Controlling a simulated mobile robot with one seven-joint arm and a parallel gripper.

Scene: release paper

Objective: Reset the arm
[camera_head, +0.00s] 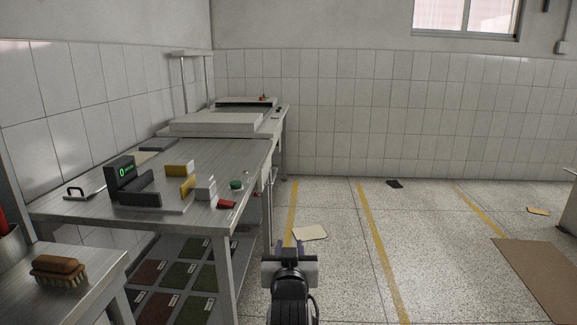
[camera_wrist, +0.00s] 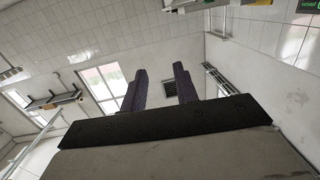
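My arm rises from the bottom centre of the head view, and my gripper (camera_head: 290,246) points away from me over the floor. It is to the right of the steel table (camera_head: 205,215) and apart from it. In the wrist view my gripper (camera_wrist: 160,86) shows two dark purple fingers with a clear gap between them. It is open and nothing is between the fingers. The wrist view is tilted and shows walls, windows and a wall vent.
The table carries a device with a green display (camera_head: 123,172), yellow blocks (camera_head: 180,169) and a green-topped item (camera_head: 236,184). A brush (camera_head: 58,270) lies on the nearer bench. A paper sheet (camera_head: 310,233) and brown mat (camera_head: 540,275) lie on the floor. Floor between yellow lines is mostly clear.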

